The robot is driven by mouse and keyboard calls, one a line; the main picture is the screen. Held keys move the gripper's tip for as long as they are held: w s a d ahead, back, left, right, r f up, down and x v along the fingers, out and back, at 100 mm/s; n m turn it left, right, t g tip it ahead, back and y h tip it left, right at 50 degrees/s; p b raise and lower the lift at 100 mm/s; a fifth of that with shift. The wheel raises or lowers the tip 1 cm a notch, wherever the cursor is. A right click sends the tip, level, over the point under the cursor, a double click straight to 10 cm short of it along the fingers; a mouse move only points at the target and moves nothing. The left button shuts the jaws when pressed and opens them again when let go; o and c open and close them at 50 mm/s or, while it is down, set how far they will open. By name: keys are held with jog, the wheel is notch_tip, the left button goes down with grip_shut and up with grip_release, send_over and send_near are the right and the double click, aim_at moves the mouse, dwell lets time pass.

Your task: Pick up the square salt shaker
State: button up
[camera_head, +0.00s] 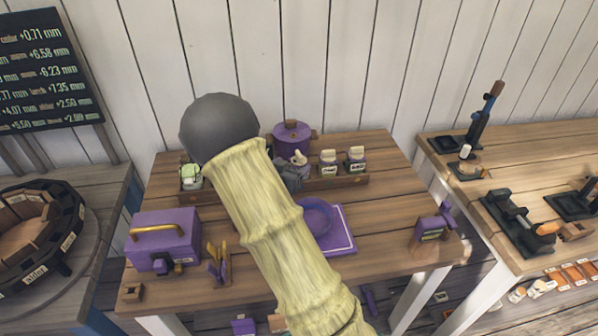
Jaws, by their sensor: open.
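Two small shakers with white tops and dark labels stand side by side in a wooden rack along the back of the middle table: a left one (328,163) and a right one (356,159). The labels are too small to read, so I cannot tell which is the salt shaker or which is square. My gripper (290,176) shows as a dark grey shape left of the shakers, apart from them. It is open, and no held object shows. My pale, bamboo-like arm link hides part of it and the middle of the table.
A purple pot (291,138) stands behind my gripper. A pale green and white jar (190,177) is at the rack's left end. A purple box (163,240), a purple plate (341,238) and a purple device (431,229) are on the table. Bare wood lies right of the plate.

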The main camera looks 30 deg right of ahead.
aim_at(298, 161)
jog(key=p+x, duration=0.1)
jog(key=x, duration=0.4)
jog(key=shift+d, duration=0.15)
jog(key=shift+s, duration=0.1)
dwell(0.3)
jog(key=c, duration=0.7)
jog(key=shift+r, duration=0.2)
jog(key=shift+r, duration=4.85)
